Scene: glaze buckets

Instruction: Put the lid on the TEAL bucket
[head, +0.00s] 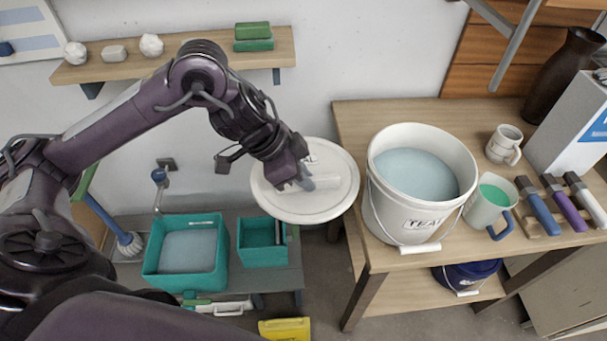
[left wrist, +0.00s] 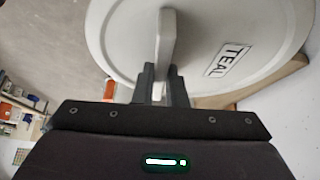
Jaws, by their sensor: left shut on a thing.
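The white round lid (head: 335,205) is in the air left of the table, close to its left edge. In the left wrist view the lid (left wrist: 110,45) carries a TEAL label and an upright handle (left wrist: 166,45). My left gripper (head: 305,183) is shut on that handle; its fingers (left wrist: 162,85) show on both sides of it. The white TEAL bucket (head: 400,220) stands open on the table to the right of the lid, with pale blue-grey glaze (head: 415,172) inside. Its wire bail hangs at the front. My right gripper is not seen.
A blue bucket (head: 467,274) is on the lower shelf. Teal bins (head: 153,255) stand at lower left. A wall shelf (head: 135,68) is behind my arm.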

